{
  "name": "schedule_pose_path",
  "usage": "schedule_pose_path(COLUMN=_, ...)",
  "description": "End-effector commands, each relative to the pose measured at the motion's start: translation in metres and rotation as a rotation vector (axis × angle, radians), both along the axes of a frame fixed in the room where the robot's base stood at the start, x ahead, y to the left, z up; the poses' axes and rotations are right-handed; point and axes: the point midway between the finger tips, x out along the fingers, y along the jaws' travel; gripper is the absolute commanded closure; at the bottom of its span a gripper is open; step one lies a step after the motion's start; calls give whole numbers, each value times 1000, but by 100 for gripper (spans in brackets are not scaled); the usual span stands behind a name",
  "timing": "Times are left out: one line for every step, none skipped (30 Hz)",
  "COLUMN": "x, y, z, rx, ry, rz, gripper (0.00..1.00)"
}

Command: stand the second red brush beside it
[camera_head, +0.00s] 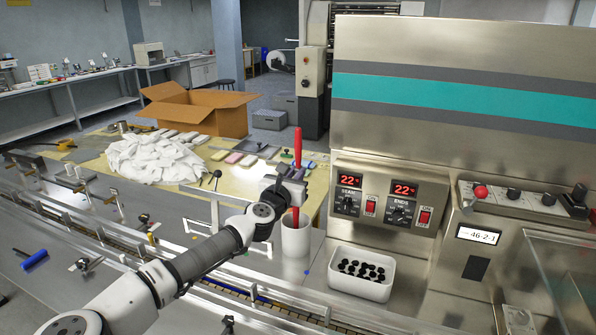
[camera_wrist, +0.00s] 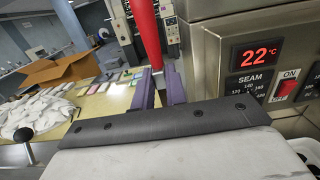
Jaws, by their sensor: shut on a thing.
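A red brush (camera_head: 297,148) stands upright in my gripper (camera_head: 293,178), above the white cup (camera_head: 296,238) on the steel deck. My gripper is shut on it. In the wrist view the red brush (camera_wrist: 146,35) rises between the two purple fingers of my gripper (camera_wrist: 160,88). Below the gripper, red shows down to the cup's mouth; I cannot tell how far the brush's lower end is inside. No separate second red brush can be made out; the cup's inside is hidden.
A white tray of black caps (camera_head: 362,273) stands right of the cup. The steel machine with its control panel (camera_head: 388,200) rises close on the right. Behind is a yellow table with white cloths (camera_head: 152,158) and a cardboard box (camera_head: 200,108). A conveyor rail runs in front.

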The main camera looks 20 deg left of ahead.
Motion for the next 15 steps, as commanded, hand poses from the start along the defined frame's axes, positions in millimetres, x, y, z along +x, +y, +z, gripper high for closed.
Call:
schedule_pose_path(x=0, y=0, z=-4, rx=-1, ry=1, rz=0, gripper=100)
schedule_pose_path(x=0, y=0, z=-6, rx=-1, ry=1, rz=0, gripper=100)
schedule_pose_path(x=0, y=0, z=-9, rx=-2, ry=1, rz=0, gripper=100)
schedule_pose_path(x=0, y=0, z=-12, rx=-2, ry=1, rz=0, gripper=100)
schedule_pose_path(x=0, y=0, z=-14, rx=-2, ry=1, rz=0, gripper=100)
schedule_pose_path(x=0, y=0, z=-17, rx=-3, ry=1, rz=0, gripper=100)
schedule_pose_path(x=0, y=0, z=-20, rx=-3, ry=1, rz=0, gripper=100)
schedule_pose_path(x=0, y=0, z=-22, rx=-3, ry=1, rz=0, gripper=100)
schedule_pose_path(x=0, y=0, z=-25, rx=-3, ry=1, rz=0, gripper=100)
schedule_pose_path(x=0, y=0, z=-28, rx=-3, ry=1, rz=0, gripper=100)
schedule_pose_path(x=0, y=0, z=-30, rx=-4, ry=2, rz=0, gripper=100)
schedule_pose_path(x=0, y=0, z=-34, rx=-4, ry=2, rz=0, gripper=100)
schedule_pose_path(x=0, y=0, z=-37, rx=-4, ry=3, rz=0, gripper=100)
schedule_pose_path(x=0, y=0, z=-40, rx=-3, ry=4, rz=0, gripper=100)
schedule_pose_path(x=0, y=0, z=-44, rx=-4, ry=5, rz=-1, gripper=100)
